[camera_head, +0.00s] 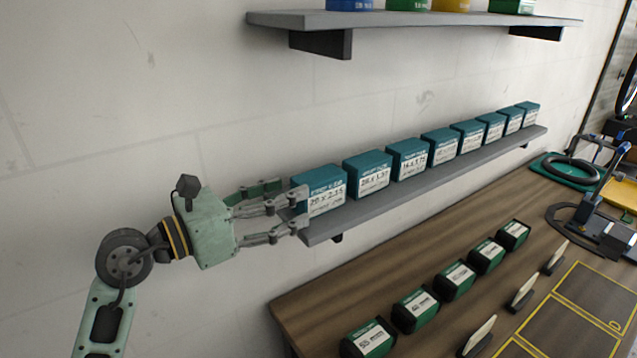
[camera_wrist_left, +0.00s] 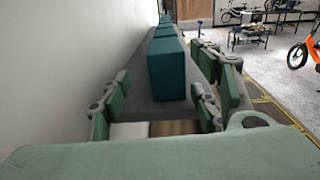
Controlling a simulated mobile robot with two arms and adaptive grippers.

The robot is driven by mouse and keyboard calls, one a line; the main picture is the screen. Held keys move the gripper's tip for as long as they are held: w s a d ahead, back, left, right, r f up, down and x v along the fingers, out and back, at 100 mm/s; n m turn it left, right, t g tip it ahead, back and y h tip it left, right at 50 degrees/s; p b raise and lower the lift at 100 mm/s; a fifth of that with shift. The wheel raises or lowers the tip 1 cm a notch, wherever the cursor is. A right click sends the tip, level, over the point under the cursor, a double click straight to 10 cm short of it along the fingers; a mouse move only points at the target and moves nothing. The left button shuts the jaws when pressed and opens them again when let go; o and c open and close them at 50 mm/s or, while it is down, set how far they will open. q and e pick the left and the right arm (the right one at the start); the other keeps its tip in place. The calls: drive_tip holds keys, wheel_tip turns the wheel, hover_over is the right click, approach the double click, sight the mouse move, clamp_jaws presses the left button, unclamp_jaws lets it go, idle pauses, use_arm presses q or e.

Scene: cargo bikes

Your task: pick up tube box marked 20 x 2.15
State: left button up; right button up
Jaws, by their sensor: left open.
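The teal tube box marked 20 x 2.15 (camera_head: 322,192) stands upright at the near left end of the lower grey shelf (camera_head: 400,190), first in a row of similar boxes. My left gripper (camera_head: 287,205) is open and empty, level with the box, its fingers pointing at the box's left end. In the head view a fingertip overlaps the box's left edge; I cannot tell if they touch. In the left wrist view the box (camera_wrist_left: 166,68) stands ahead between the spread fingers. My right gripper is not in view.
The neighbouring teal box marked 28 x 1.50 (camera_head: 367,174) stands a small gap away. The white wall (camera_head: 130,80) runs close behind the shelf. An upper shelf (camera_head: 420,22) holds more boxes. A wooden bench (camera_head: 320,305) below carries several dark green boxes.

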sight(318, 187)
use_arm(q)
drive_tip(key=shift+w+d+r+p, duration=0.15)
drive_tip(key=shift+d+p, duration=0.05)
drive_tip(key=shift+d, duration=0.2)
drive_tip(key=shift+w+d+r+p, duration=0.15)
drive_tip(key=shift+d+p, duration=0.05)
drive_tip(key=shift+d, duration=0.2)
drive_tip(key=p+x, duration=0.2)
drive_tip(key=x, duration=0.1)
drive_tip(key=shift+s+d+r, duration=0.1)
drive_tip(key=shift+s+d, duration=0.1)
drive_tip(key=shift+s, duration=0.1)
drive_tip(key=shift+w+d+f+p, duration=0.25)
drive_tip(key=shift+w+d+p, duration=0.2)
drive_tip(key=shift+w+d, duration=0.35)
drive_tip(key=shift+w+d+f, duration=0.1)
drive_tip(key=shift+d, duration=0.1)
drive_tip(key=shift+c, duration=0.4)
drive_tip(key=c, duration=1.1)
drive_tip(key=shift+c, duration=0.9)
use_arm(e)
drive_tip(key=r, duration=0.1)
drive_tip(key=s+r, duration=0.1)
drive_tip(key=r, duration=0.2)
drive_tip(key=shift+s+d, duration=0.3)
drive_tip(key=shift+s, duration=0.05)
